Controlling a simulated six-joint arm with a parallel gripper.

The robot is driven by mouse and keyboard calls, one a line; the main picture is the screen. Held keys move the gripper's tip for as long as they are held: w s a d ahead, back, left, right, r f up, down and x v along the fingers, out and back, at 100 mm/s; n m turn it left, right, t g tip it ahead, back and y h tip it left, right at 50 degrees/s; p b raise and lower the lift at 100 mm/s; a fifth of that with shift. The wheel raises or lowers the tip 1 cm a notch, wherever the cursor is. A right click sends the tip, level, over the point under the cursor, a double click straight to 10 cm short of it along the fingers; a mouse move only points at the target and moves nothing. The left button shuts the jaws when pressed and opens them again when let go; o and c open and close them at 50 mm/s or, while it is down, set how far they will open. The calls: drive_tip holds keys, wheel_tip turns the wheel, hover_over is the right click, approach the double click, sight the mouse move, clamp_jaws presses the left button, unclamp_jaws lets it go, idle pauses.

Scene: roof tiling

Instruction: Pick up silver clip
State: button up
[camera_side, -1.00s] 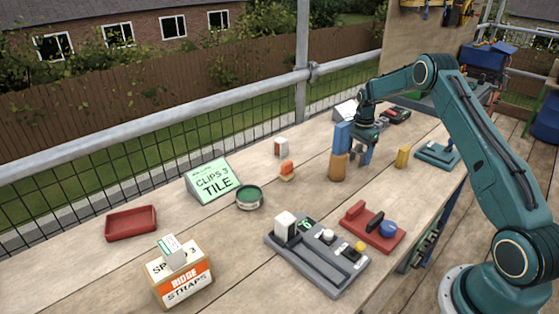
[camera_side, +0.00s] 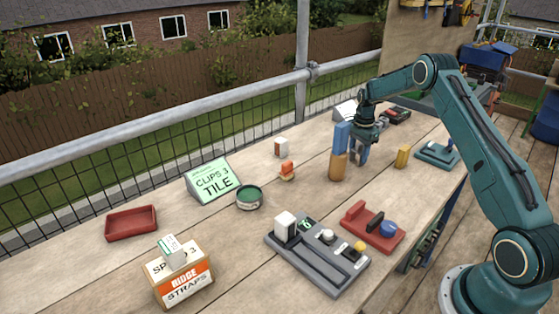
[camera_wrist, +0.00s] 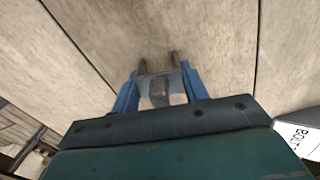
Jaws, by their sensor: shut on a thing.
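My gripper (camera_side: 359,158) points down close over the deck boards, just right of a brown cylinder with a blue block above it. In the wrist view my gripper's blue fingers with dark tips (camera_wrist: 159,66) are closed on a small pale grey, silvery piece, the silver clip (camera_wrist: 160,90). The clip is partly hidden by the fingers and lies low between them. In the side view the fingers hide it, and I cannot tell whether it still touches the boards.
The brown cylinder (camera_side: 338,167) and blue block (camera_side: 342,136) stand close on the left. A grey tray (camera_side: 318,262), red holder (camera_side: 372,226) and green sign (camera_side: 213,180) stand nearer the camera.

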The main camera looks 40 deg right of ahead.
sight(360, 144)
drive_tip(key=shift+r, duration=0.2)
wheel_tip(360, 144, up, 20)
drive_tip(key=shift+f, duration=0.2)
idle(0.3)
drive_tip(key=shift+r, duration=0.15)
idle(0.5)
